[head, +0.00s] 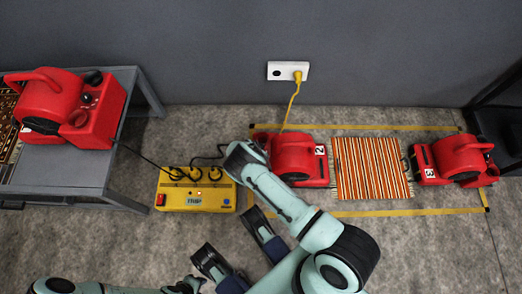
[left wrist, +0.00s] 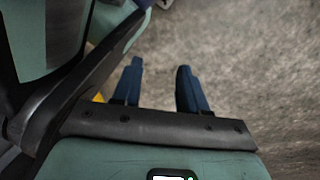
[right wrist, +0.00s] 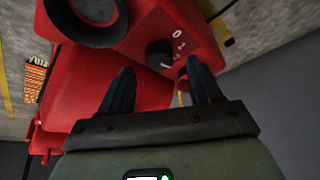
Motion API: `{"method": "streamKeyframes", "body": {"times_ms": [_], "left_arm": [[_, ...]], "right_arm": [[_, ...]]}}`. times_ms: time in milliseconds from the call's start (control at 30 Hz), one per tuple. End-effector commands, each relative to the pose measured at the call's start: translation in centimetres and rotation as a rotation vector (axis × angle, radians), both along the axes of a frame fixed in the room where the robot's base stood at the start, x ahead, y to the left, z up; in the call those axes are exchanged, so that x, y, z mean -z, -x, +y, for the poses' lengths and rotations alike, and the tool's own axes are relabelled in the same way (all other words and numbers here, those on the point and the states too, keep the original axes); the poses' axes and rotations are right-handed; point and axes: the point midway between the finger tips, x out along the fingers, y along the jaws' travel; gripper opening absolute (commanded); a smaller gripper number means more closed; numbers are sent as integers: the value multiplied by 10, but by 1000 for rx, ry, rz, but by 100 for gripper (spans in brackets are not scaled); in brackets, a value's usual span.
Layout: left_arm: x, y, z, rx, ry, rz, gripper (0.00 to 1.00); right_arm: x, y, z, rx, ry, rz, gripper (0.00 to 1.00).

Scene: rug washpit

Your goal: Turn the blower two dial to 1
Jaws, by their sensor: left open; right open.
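Blower two (head: 297,158), red with a white "2" label, stands on the floor inside the yellow tape outline. My right gripper is at its left end, its fingers hidden behind my wrist in the head view. In the right wrist view, the black dial (right wrist: 159,52) sits on the red panel beside printed digits 0, 1 and 2. My open right gripper (right wrist: 158,68) has its fingertips on either side of the dial; I cannot tell if they touch. The dial's exact setting is unclear. My left gripper (head: 234,232) is open and empty above the floor.
A yellow power box (head: 195,209) with cables stands left of blower two. A striped rug (head: 371,168) lies between it and blower three (head: 460,158). Another red blower (head: 70,105) is on the grey table (head: 60,180). A yellow plug sits in the wall socket (head: 276,71).

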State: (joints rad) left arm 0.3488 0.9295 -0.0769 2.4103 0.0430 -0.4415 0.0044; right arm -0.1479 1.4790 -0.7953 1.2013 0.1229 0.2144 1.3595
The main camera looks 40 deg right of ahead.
Motion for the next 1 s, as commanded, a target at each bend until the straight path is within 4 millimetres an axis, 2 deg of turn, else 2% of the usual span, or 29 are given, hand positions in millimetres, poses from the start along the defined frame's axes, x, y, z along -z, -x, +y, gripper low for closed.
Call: {"method": "streamKeyframes", "body": {"times_ms": [33,200,567,633,733,767,1000], "left_arm": [[5,7,1,-3,0,23,43],[10,21,2,-7,5,70,43],[11,26,3,-8,6,86,43],[11,26,3,-8,6,85,43],[11,26,3,-8,7,85,43],[11,26,3,-8,6,84,43],[11,25,3,-7,6,81,43]], "right_arm": [[10,-1,-4,1,0,0,64],[25,-2,-10,0,-1,1,64],[29,-3,-12,-1,0,1,64],[29,-3,-12,-1,0,0,47],[29,-3,-12,-1,0,0,15],[29,-3,-12,-1,0,0,9],[29,-3,-12,-14,0,0,9]]}}
